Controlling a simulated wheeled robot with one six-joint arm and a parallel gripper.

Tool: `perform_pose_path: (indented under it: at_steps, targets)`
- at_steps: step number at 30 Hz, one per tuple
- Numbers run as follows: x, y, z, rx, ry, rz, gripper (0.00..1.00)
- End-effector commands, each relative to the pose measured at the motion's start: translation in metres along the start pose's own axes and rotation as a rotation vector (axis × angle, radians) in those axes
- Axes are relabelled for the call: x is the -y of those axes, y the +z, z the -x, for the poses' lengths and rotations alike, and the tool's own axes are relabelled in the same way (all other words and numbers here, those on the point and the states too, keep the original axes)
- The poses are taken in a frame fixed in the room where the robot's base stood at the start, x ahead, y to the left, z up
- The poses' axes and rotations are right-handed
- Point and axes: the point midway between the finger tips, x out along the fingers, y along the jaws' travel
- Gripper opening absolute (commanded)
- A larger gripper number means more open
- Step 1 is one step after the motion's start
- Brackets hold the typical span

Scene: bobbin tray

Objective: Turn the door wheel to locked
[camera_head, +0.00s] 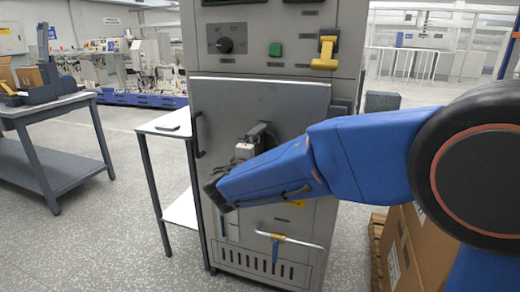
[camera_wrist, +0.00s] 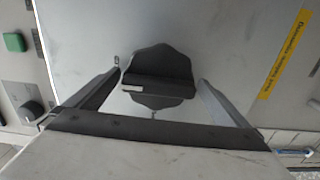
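The grey cabinet door (camera_head: 285,100) is shut on the machine front. In the wrist view a dark, lobed wheel (camera_wrist: 157,62) with a flat bar across it stands on the grey door face; I take it for the door wheel. My gripper (camera_wrist: 159,77) is open, with one finger on each side of the wheel and a visible gap on both sides. I cannot tell how deep the fingers reach around it. In the head view my blue arm crosses in front of the door and hides most of the wheel area, so its locked mark cannot be read.
Above the door are a dark knob (camera_head: 225,45), a green button (camera_head: 275,49) and a yellow lever (camera_head: 325,52). A yellow label (camera_wrist: 285,52) is on the door. A small side table (camera_head: 165,125) stands left, cardboard boxes (camera_head: 405,255) lower right. Open floor lies at left.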

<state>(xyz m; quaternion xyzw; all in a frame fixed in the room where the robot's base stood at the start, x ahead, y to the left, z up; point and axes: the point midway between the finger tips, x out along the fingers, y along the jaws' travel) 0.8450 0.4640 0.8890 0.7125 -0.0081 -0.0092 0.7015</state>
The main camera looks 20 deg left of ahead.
Motion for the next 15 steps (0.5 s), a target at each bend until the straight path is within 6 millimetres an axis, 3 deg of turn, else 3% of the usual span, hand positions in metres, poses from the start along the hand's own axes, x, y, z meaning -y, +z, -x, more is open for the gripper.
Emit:
perform_pose_path:
  at_steps: [8,15]
  targets:
    - [-0.001,-0.001,0.003,-0.001,0.001,0.000,1.00]
    - [-0.001,-0.001,0.036,-0.004,0.001,0.000,1.00]
